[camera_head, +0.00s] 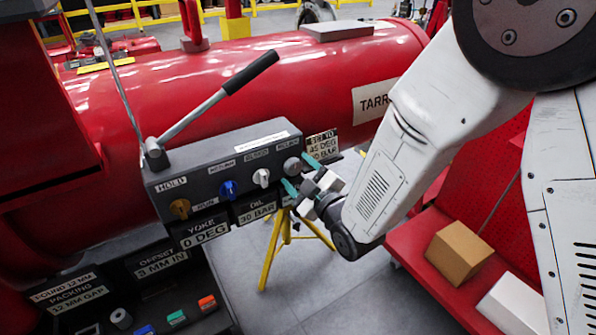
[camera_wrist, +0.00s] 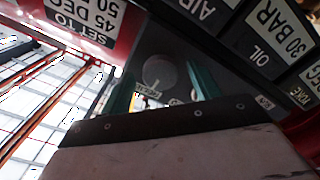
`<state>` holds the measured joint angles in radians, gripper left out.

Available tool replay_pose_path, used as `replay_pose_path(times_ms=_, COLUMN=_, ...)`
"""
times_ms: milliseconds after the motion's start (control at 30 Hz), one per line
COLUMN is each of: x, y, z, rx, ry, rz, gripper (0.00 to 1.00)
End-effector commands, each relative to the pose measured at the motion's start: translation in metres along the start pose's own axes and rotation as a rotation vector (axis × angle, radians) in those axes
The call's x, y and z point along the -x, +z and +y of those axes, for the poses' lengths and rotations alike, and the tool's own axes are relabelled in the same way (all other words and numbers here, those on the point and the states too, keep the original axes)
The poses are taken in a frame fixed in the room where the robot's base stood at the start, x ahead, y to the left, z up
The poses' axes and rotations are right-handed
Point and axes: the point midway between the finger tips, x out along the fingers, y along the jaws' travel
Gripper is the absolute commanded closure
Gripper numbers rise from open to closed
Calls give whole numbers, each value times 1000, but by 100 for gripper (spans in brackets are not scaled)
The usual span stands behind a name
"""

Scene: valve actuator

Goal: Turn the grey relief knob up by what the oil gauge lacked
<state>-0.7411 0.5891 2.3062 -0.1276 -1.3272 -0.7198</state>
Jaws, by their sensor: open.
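The grey relief knob (camera_head: 292,165) is at the right end of the dark control box (camera_head: 215,165). My gripper (camera_head: 301,174) is open, with one teal fingertip above right and one below the knob in the head view. In the wrist view, the round grey knob (camera_wrist: 158,72) shows between the two teal fingers of my gripper (camera_wrist: 163,84); I cannot tell whether they touch it. The oil plate (camera_head: 256,212) reads 30 BAR, and it also shows in the wrist view (camera_wrist: 268,35). The set-to sign (camera_head: 322,146) reads 45 DEG, 50 BAR.
A black-handled lever (camera_head: 215,100) rises from the box. The yoke plate (camera_head: 205,232) reads 0 DEG. A yellow stand (camera_head: 272,250) is below. A cardboard box (camera_head: 459,252) lies right.

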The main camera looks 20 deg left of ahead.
Motion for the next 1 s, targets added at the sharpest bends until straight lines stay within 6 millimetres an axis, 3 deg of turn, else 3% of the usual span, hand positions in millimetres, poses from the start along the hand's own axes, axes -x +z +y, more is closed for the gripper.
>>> replay_pose_path(times_ms=367, x=-10, y=0, z=0, rx=0, ry=0, rz=-1, gripper=38)
replay_pose_path(times_ms=533, x=-10, y=0, z=0, rx=0, ry=0, rz=-1, gripper=80)
replay_pose_path(times_ms=567, x=-10, y=0, z=0, rx=0, ry=0, rz=-1, gripper=83)
replay_pose_path(times_ms=1000, x=-10, y=0, z=0, rx=-78, ry=-1, rz=-1, gripper=83)
